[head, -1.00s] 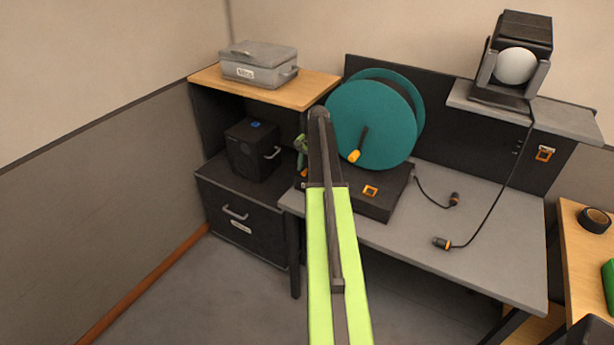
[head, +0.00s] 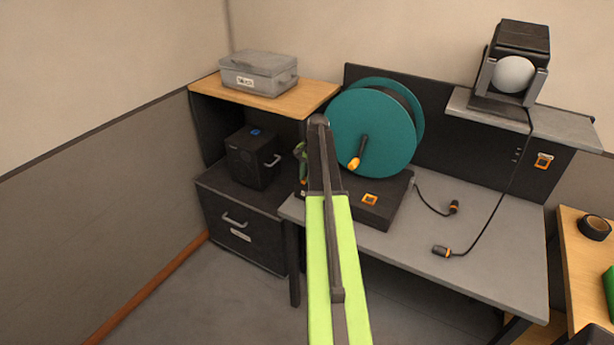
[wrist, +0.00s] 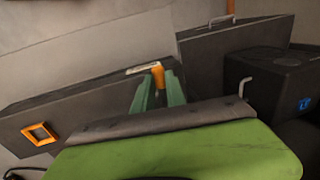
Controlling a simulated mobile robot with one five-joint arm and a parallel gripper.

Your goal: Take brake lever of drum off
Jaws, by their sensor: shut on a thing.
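The teal drum (head: 372,128) stands on a dark base box (head: 385,208) on the grey bench, with an orange-tipped crank (head: 358,155) on its face. My gripper (head: 301,165) is at the left end of that base, partly behind my arm. In the wrist view my green fingers (wrist: 157,92) are shut on an orange-topped lever (wrist: 158,73), which I take as the brake lever. It stands by a white label (wrist: 141,69) at the edge of the base (wrist: 85,110). The lever's lower part is hidden by the fingers.
A black cabinet (head: 245,222) carries a dark box (head: 252,160) left of my gripper. A grey case (head: 258,75) lies on the wooden shelf above. A lamp (head: 515,65) and loose cables (head: 480,232) are on the right.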

